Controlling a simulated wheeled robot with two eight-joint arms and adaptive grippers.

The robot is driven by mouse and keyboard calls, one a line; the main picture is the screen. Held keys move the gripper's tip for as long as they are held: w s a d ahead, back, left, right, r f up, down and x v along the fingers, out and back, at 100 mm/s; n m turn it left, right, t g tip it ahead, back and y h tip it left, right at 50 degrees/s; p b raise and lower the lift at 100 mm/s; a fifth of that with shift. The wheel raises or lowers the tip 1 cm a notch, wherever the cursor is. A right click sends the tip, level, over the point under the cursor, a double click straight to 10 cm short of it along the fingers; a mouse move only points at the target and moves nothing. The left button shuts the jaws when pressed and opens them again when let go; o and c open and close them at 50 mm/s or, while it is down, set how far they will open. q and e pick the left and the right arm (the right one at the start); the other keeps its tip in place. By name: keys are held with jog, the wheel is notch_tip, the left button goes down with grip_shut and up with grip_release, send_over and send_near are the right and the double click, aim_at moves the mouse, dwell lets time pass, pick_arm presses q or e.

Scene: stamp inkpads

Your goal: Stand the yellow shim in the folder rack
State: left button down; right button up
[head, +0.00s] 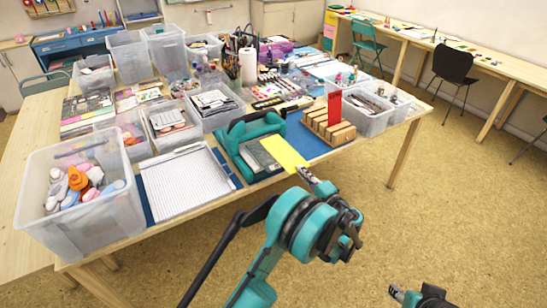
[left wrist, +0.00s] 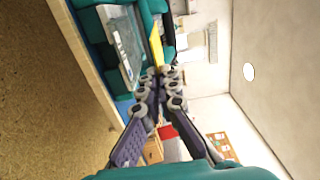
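The yellow shim (head: 284,153) is a flat bright plate, held up at a tilt at the table's front edge. My left gripper (head: 306,176) is shut on its near lower corner. In the left wrist view the shim (left wrist: 156,46) shows nearly edge-on beyond the closed fingertips (left wrist: 162,73). The wooden folder rack (head: 318,128) has several slots and stands on the table to the right of the shim, apart from it. A red plate (head: 334,107) stands upright in the rack. My right gripper (head: 396,292) is at the lower right, far from the table objects; its fingers are too small to read.
A clear bin (head: 366,118) stands close right of the rack. Floor in front is clear.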

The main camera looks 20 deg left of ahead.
pick_arm(q)
jog(key=r+v, duration=0.2)
jog(key=v, duration=1.1)
jog(key=shift+b, duration=0.35)
jog(key=shift+s+d, duration=0.1)
